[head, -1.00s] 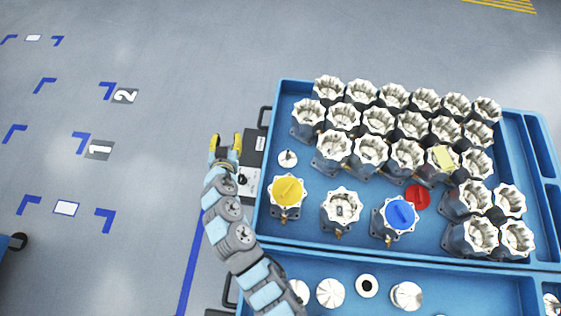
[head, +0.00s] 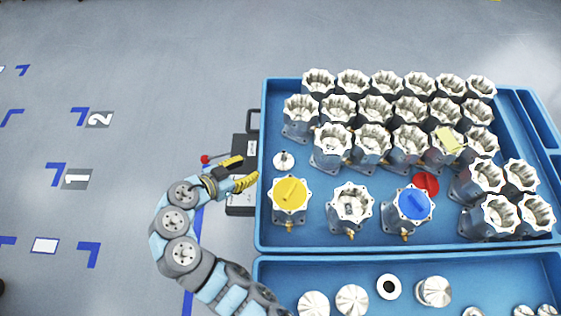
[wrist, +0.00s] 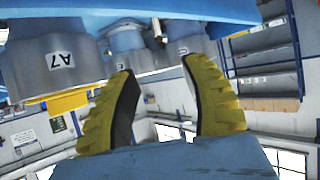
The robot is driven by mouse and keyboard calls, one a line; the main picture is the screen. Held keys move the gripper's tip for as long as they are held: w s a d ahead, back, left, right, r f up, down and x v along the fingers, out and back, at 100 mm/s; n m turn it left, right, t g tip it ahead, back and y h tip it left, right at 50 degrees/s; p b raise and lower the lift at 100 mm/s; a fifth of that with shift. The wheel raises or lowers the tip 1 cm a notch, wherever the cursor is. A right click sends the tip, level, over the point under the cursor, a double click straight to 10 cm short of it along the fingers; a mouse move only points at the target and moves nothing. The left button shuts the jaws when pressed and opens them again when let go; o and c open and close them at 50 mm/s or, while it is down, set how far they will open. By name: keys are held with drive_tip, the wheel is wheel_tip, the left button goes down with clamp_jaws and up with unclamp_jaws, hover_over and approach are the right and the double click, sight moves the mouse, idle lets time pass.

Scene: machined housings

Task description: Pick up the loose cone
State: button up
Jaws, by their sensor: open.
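A small silver cone-like part (head: 284,161) with a dark tip stands alone on the blue tray floor, near its left wall, in the head view. It stands behind the housing with the yellow cap (head: 291,195). My gripper (head: 245,171) is just left of the cone, at the tray's left edge, with its yellow fingers pointing right. It is open and apart from the cone. In the wrist view the open fingers (wrist: 158,68) have nothing between them. Other silver cone-shaped parts (head: 352,300) lie in the front tray.
The blue tray (head: 262,225) holds rows of open housings (head: 333,143), a blue-capped housing (head: 413,203) and a red disc (head: 426,183). In the wrist view a grey housing marked A7 (wrist: 58,70) appears upside down.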

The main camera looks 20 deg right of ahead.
approach(284, 152)
drive_tip(key=x, duration=0.4)
drive_tip(key=shift+w+d+f, duration=0.1)
drive_tip(key=shift+w+f, duration=0.1)
drive_tip(key=shift+f, duration=0.05)
drive_tip(key=shift+x, duration=3)
drive_tip(key=shift+s+f, duration=0.1)
drive_tip(key=shift+f, duration=0.1)
clamp_jaws()
